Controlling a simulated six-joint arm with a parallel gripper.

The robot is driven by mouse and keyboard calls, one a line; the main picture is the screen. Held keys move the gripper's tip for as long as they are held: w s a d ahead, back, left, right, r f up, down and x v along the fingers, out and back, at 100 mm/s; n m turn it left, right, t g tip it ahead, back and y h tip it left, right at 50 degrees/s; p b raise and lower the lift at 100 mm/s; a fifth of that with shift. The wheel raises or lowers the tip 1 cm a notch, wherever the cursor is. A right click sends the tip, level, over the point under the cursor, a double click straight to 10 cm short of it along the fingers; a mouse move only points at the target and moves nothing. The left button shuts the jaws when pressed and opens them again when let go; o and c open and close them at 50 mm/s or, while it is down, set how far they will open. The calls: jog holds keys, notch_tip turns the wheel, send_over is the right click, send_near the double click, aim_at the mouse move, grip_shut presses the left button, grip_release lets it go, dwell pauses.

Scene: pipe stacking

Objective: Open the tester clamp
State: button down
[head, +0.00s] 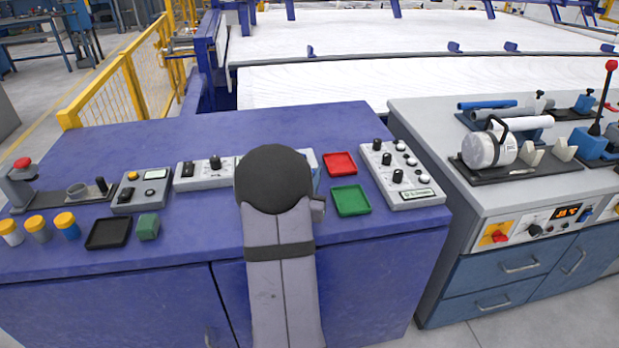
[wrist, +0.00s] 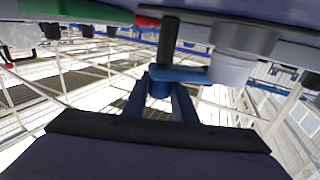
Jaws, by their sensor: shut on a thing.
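In the wrist view, my gripper (wrist: 164,88) has its two blue fingers shut at a black rod-like handle (wrist: 169,38), which looks like the tester clamp's handle. A grey and white cylinder (wrist: 238,52) is close beside it on the right; I cannot tell whether it belongs to the tester. How far the clamp stands open cannot be seen. In the head view, my arm covers the gripper and most of the device behind it. Only a light-coloured edge of that device (head: 309,158) shows beside the arm.
A red tray (head: 340,164) and a green tray (head: 350,200) lie right of my arm, with a knobbed control box (head: 403,174) beyond. A white control box (head: 203,174) is at left. A grey bench (head: 440,112) with a pipe fixture stands at right.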

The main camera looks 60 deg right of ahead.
jog(key=shift+g, duration=0.4)
jog(key=c, duration=1.5)
grip_release()
jog(key=shift+m, duration=0.3)
jog(key=shift+o, duration=0.2)
jog(key=shift+b+v, duration=0.55)
jog(key=shift+v, duration=3.1)
